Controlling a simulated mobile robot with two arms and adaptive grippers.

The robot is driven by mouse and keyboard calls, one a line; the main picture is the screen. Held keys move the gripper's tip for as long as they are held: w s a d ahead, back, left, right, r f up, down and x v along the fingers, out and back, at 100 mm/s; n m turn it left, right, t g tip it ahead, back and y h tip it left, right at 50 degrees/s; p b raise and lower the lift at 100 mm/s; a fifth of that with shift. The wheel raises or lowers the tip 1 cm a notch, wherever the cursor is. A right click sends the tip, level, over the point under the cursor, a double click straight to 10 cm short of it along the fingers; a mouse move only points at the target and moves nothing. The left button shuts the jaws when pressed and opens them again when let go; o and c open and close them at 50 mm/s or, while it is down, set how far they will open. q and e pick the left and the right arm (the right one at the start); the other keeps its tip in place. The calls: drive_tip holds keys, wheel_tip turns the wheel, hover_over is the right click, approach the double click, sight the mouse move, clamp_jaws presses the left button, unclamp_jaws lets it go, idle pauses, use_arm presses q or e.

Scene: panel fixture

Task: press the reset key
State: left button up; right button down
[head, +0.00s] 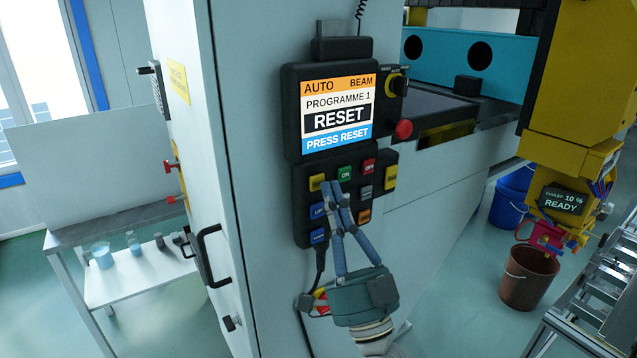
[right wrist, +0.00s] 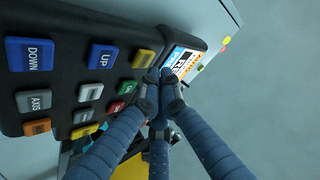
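The pendant's screen (head: 336,113) reads "AUTO BEAM", "PROGRAMME 1", "RESET" and "PRESS RESET". Below it is a keypad with a yellow key (head: 316,182) at upper left, a green ON key (head: 344,173), a red OFF key (head: 368,166), a blue UP key (head: 318,211) and an orange key (head: 363,216). No key label legibly reads RESET. My right gripper (head: 331,184) is shut and empty, its tips in front of the upper keypad, near the yellow key. In the right wrist view the tips (right wrist: 158,76) lie beside the yellow key (right wrist: 143,58); contact cannot be told. My left gripper is out of view.
A red mushroom button (head: 404,129) and a yellow-black selector (head: 396,85) sit right of the screen. A black door handle (head: 208,256) sticks out at left. A yellow machine (head: 575,90) stands at right, above a brown bucket (head: 527,285).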

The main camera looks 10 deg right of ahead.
drive_tip(key=shift+w, duration=0.2)
drive_tip(key=shift+w+a, duration=0.15)
drive_tip(key=shift+w, duration=0.1)
drive_tip(key=shift+w+a, duration=0.15)
drive_tip(key=shift+w, duration=0.2)
idle(0.6)
drive_tip(key=shift+s, duration=0.1)
drive_tip(key=shift+s+d, duration=0.3)
drive_tip(key=shift+s, duration=0.4)
drive_tip(key=s, duration=0.1)
drive_tip(key=s+d, duration=0.1)
drive_tip(key=s, duration=0.1)
drive_tip(key=s+p, duration=0.1)
drive_tip(key=shift+s+d, duration=0.35)
